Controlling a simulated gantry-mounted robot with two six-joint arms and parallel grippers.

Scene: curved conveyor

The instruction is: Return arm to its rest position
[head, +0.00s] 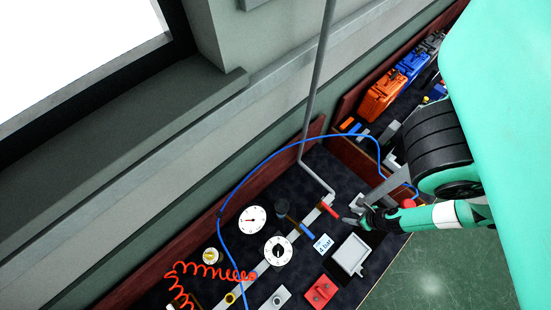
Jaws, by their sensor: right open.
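My right arm, in teal and black, comes in from the right side of the head view. Its small dark gripper (354,221) is open and sits over the right part of a dark bench panel, between a red-handled lever (329,209) and a grey square box (351,254). I see nothing held in it, though the fingertips are small and partly blend into the dark panel. My left arm and gripper are not in view.
The panel carries white dials (278,251), a coiled orange hose (205,270) and a red block (320,291). A blue hose (260,163) arches over it. Orange (382,98) and blue (412,64) cases stand behind. Green floor (430,270) is clear at lower right.

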